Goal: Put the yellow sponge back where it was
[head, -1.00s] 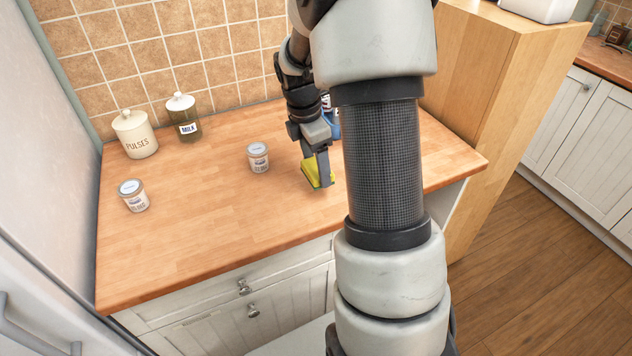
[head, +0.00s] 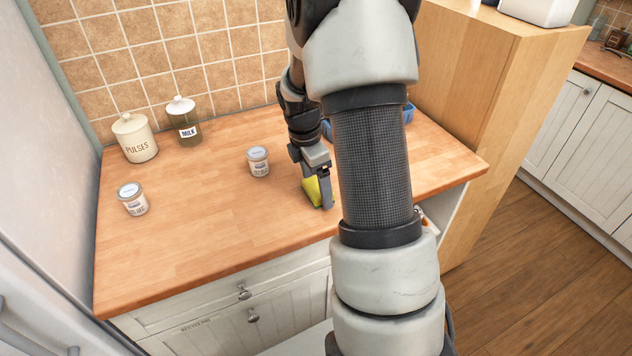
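The yellow sponge (head: 312,189) is at my gripper's fingers, low over the wooden worktop, right of the near-middle tin. My gripper (head: 318,192) points down, with a finger in front of the sponge; the sponge appears held between the fingers, tilted. Whether the sponge touches the worktop is hard to tell. My arm hides the worktop to the right of the gripper.
Two small labelled tins stand on the worktop (head: 200,235), one in the middle (head: 258,161) and one at left (head: 132,198). A PULSES canister (head: 134,138) and a MILK jar (head: 184,122) stand at the back. A blue item (head: 408,112) shows partly behind my arm. The front-left worktop is clear.

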